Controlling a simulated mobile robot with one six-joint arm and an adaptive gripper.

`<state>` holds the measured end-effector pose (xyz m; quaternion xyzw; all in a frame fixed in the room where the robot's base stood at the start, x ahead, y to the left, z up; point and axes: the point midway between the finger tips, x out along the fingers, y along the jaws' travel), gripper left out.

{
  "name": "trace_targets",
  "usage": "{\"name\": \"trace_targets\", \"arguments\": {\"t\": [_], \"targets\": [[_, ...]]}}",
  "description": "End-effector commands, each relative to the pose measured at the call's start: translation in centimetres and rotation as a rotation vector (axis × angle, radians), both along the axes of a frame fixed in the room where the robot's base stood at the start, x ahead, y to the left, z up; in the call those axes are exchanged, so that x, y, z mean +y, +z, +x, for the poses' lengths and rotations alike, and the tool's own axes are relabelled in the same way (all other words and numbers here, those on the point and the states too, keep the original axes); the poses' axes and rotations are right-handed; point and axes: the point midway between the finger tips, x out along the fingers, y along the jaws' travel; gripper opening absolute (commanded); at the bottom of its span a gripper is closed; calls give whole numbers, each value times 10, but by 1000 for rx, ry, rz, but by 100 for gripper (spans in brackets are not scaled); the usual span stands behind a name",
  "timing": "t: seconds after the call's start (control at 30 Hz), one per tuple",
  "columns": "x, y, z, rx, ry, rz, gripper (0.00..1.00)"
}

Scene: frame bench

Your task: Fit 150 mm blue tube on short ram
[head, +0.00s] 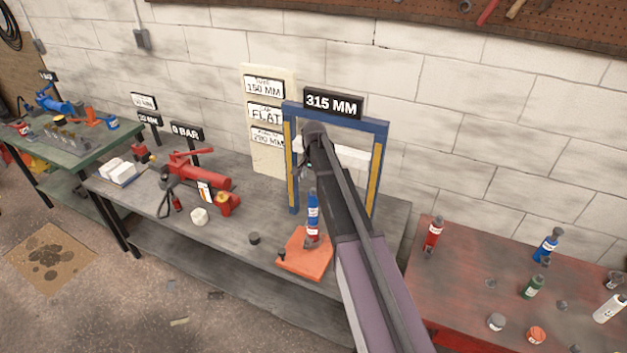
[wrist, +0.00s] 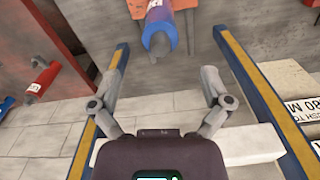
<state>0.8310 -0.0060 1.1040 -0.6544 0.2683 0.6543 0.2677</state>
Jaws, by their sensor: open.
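A blue tube (head: 313,208) with a white label stands upright on a short red ram (head: 312,238) on the orange base plate (head: 303,262), inside the blue frame (head: 291,190). A dark grey tip shows at the tube's upper end. In the wrist view the blue tube (wrist: 160,30) is at the top centre, its grey tip towards me. My gripper (wrist: 155,95) is open and empty, its fingers spread wide and apart from the tube. In the head view my arm hides part of the frame, and the gripper's fingers are hard to make out above the tube.
A red pump (head: 200,178) stands left on the grey bench (head: 150,200). A small dark cap (head: 253,238) lies left of the plate. The red table (head: 460,290) at right holds several tubes and caps. The frame's uprights flank my gripper closely.

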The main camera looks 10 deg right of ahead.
Motion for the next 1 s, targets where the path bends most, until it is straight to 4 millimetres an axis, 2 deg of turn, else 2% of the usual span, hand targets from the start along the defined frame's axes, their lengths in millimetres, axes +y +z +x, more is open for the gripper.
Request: {"name": "trace_targets", "arguments": {"t": [0.03,0.23,1.0], "targets": [[0,6,0,0,0,0,98],[0,12,0,0,0,0,98],[0,13,0,0,0,0,98]]}}
